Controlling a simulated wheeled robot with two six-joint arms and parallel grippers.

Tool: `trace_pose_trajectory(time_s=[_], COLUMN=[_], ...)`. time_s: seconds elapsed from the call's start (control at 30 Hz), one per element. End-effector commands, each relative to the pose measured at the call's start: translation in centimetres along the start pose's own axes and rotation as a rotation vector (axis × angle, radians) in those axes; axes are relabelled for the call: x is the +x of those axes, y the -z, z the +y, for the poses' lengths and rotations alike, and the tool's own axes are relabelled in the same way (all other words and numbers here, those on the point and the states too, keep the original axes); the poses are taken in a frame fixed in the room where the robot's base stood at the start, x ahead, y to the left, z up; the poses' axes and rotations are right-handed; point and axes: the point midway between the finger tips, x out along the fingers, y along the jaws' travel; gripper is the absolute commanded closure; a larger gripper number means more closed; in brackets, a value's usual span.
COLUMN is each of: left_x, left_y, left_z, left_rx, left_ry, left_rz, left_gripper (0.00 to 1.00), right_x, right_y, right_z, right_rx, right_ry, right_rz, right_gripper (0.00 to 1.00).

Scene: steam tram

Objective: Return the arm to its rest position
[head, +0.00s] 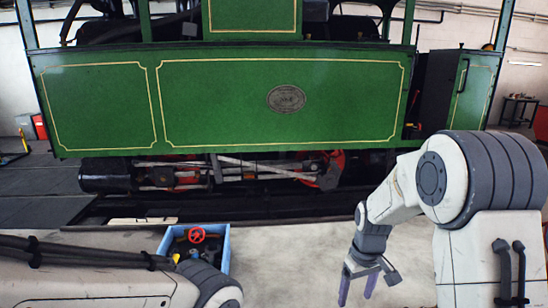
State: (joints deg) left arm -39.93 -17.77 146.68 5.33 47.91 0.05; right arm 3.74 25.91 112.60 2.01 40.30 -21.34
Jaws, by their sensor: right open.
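My right arm comes in from the right and bends downward. Its gripper (358,287) points down over the pale floor, with its two fingers apart and nothing between them. My left arm (110,285) lies low across the bottom left of the view. Its gripper is not in view.
A green steam tram (220,100) with yellow lining spans the back. In front of it a blue crate (226,250) stands on the floor, partly behind my left arm, holding a red handwheel (197,235) and other parts. Pale floor (290,255) between crate and right gripper is clear.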

Motion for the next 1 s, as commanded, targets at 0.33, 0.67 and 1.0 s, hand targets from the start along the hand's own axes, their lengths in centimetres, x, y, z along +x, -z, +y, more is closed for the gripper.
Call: trace_pose_trajectory(time_s=[0.33, 0.67, 1.0], left_x=[2.8, 3.4, 3.3], left_y=[-0.1, -0.2, -0.2], left_z=[-0.2, -0.2, -0.2], left_rx=[0.000, 0.000, 0.000], left_ry=[0.000, 0.000, 0.000], left_rz=[0.000, 0.000, 0.000], left_gripper=[0.00, 0.00, 0.50], right_x=[-5.3, -5.2, -5.3], right_y=[-13.0, -20.5, -20.4], right_z=[-19.8, -22.5, -22.5], right_rx=[-0.265, -0.354, -0.353], right_ry=[0.049, 0.072, 0.072], right_rz=[0.018, 0.010, 0.009], right_gripper=[0.21, 0.21, 0.50])
